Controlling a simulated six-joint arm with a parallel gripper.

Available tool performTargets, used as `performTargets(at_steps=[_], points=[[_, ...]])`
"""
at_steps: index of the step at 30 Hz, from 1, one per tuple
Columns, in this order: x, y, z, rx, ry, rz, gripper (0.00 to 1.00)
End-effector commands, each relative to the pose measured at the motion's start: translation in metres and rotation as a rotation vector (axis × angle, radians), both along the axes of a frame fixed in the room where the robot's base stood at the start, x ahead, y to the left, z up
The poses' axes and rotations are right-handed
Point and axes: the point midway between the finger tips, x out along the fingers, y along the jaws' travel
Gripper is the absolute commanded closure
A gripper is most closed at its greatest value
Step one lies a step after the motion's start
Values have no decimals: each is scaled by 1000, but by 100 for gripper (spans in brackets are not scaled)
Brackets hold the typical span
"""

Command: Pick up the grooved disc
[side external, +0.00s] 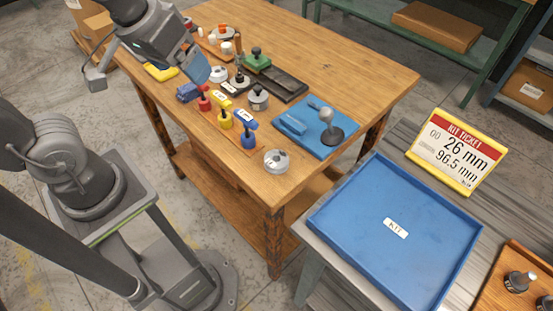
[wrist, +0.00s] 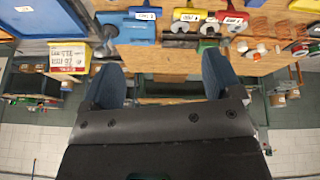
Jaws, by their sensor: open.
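Several round grey metal parts are on the wooden table, and I cannot tell for sure which is the grooved disc. A silver disc (side external: 277,161) lies alone near the front edge. A silver part with a black knob (side external: 257,97) stands behind the coloured tools, and a paler round part (side external: 219,73) is close to my gripper. My gripper (side external: 197,70) is over the table's left part, above the surface. In the wrist view my gripper (wrist: 160,75) has its two blue fingers wide apart with nothing between them. Small pale round parts (wrist: 242,47) show beyond the fingers.
Red, yellow and blue tools (side external: 225,121) stand in a row on the table. A green-knobbed block (side external: 257,61) and a blue mat with a grey ball-topped part (side external: 345,131) are behind and right. An empty blue KIT tray (side external: 340,220) and a ticket (side external: 458,152) stand at right.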

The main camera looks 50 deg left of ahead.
Motion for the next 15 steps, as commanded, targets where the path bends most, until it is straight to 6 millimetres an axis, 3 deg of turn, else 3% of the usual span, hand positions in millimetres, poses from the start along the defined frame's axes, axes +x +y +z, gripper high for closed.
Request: performTargets(at_steps=[9, 15], points=[[66, -68, -39, -104, 212, 525, 15], [88, -110, -77, -94, 256, 814, 15]])
